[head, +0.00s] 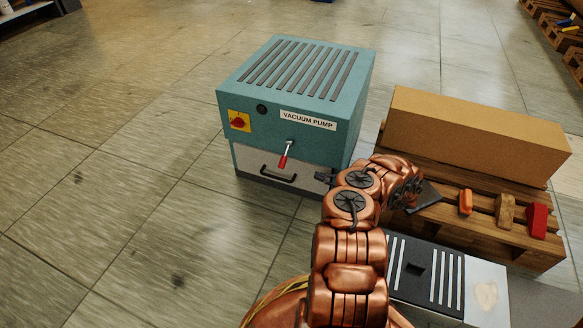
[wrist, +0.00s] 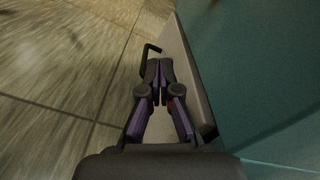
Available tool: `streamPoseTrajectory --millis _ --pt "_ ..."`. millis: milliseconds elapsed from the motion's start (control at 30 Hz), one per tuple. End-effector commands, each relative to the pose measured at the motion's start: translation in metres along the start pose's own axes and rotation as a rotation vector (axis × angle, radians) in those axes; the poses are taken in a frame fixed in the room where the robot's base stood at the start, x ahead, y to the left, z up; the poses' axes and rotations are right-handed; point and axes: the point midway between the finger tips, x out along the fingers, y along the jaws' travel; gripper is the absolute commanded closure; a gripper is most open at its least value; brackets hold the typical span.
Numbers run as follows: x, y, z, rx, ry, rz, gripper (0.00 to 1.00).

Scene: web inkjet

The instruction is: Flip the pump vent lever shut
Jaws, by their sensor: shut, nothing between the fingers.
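The teal vacuum pump (head: 338,115) stands on the floor in the head view; its teal side fills the right of the wrist view (wrist: 255,70). The vent lever (head: 284,160) is on its front, below the label. It has a metal stem and a red grip, and it points down, tilted slightly left. My gripper (head: 322,177) is shut and empty, in front of the pump's lower right corner. It is to the right of the lever and a little below it, apart from it. In the wrist view the closed fingers (wrist: 159,66) lie over the grey lower panel; I cannot make out the lever there.
A black bar handle (head: 278,174) sits on the grey lower panel below the lever, and it shows beyond my fingertips in the wrist view (wrist: 147,52). A pallet (head: 500,234) with a large cardboard box (head: 480,135) stands at the right. The floor left of the pump is clear.

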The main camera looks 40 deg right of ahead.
Motion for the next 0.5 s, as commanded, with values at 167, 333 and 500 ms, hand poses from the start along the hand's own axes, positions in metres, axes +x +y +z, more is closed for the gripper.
streamPoseTrajectory --millis 167,333,500 --pt "0.001 0.000 0.000 0.000 -0.001 0.001 1.00" --pt "0.010 -0.001 0.000 -0.002 -0.003 0.000 1.00" --pt "0.033 0.000 -0.001 0.000 -0.001 -0.002 1.00"
